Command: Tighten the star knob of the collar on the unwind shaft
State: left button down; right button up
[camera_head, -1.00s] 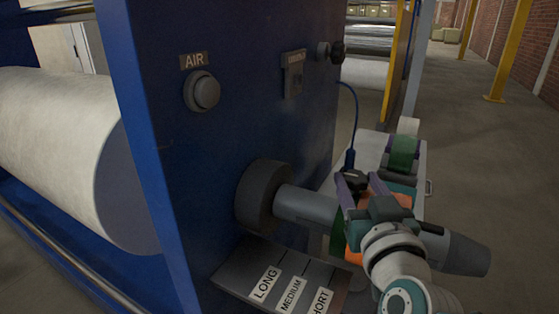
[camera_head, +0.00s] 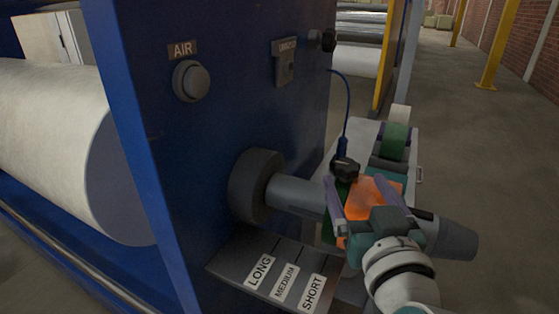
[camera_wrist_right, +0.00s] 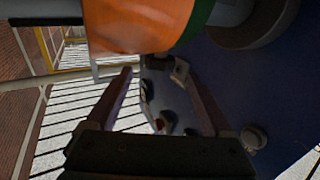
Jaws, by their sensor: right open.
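The grey unwind shaft (camera_head: 293,193) sticks out of the blue machine frame toward the lower right. An orange sleeve (camera_head: 372,192) and a green ring (camera_head: 343,190) sit around it; the green ring seems to be the collar. The black star knob (camera_head: 345,168) stands on top at the green ring. My right gripper (camera_head: 356,180) is open above the orange sleeve, its purple fingers apart, with the knob just beyond the left fingertip. Its open fingers show empty in the wrist view (camera_wrist_right: 158,70), below the orange sleeve and green ring. The knob is not clear there. My left gripper is not in view.
A dark round flange (camera_head: 252,186) surrounds the shaft at the frame. A shelf labelled LONG, MEDIUM and SHORT (camera_head: 283,283) lies below. Behind the shaft, a pale table (camera_head: 355,140) holds green and white rolls (camera_head: 395,138).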

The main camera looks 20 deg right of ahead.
jog(key=v, duration=0.5)
jog(key=shift+s+a, duration=0.1)
jog(key=shift+s, duration=0.2)
